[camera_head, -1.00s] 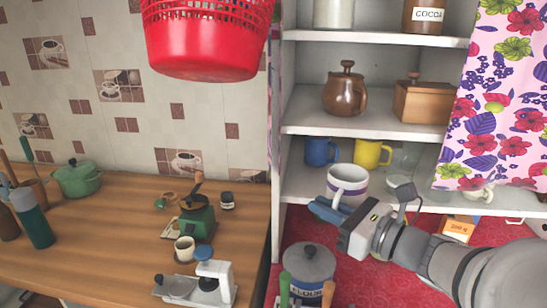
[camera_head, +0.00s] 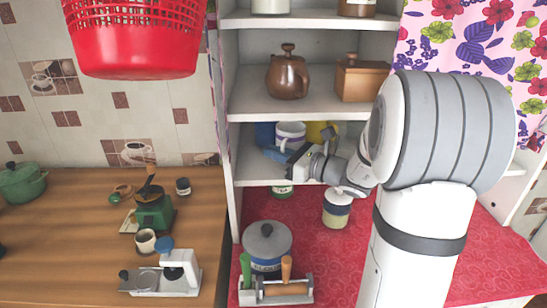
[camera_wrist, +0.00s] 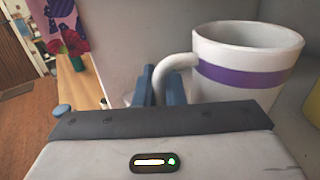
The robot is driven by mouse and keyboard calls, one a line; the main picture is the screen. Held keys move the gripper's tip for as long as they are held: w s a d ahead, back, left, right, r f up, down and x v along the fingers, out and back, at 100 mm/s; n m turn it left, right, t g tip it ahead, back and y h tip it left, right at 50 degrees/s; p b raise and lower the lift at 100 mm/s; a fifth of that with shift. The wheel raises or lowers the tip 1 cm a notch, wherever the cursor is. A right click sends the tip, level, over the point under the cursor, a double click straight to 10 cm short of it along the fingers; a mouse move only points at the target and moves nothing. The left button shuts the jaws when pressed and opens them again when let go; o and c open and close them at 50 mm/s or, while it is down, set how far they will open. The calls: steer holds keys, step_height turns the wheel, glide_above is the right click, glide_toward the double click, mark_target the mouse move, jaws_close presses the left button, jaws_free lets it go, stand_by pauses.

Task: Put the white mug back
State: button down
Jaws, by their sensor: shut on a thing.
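The white mug (camera_head: 291,135) with a purple band is upright inside the lower shelf bay, in front of a blue mug (camera_head: 265,134) and left of a yellow mug (camera_head: 318,131). My gripper (camera_head: 294,156) is shut on its handle. In the wrist view, the blue fingers (camera_wrist: 158,86) close on the handle, left of the white mug (camera_wrist: 243,68). I cannot tell whether its base touches the lower shelf (camera_head: 252,171).
A brown pot (camera_head: 287,76) and a wooden box (camera_head: 361,80) stand on the shelf above. The flour canister (camera_head: 267,243) and a cream jar (camera_head: 336,210) stand on the red counter below. A floral curtain (camera_head: 480,40) hangs at right. A red basket (camera_head: 135,45) hangs at upper left.

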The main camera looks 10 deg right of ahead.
step_height(320, 180, down, 2)
steer(key=shift+w, duration=0.1)
steer(key=shift+f, duration=0.1)
steer(key=shift+f, duration=0.1)
steer(key=c, duration=2)
jaws_free()
steer(key=shift+f, duration=0.15)
steer(key=o, duration=0.5)
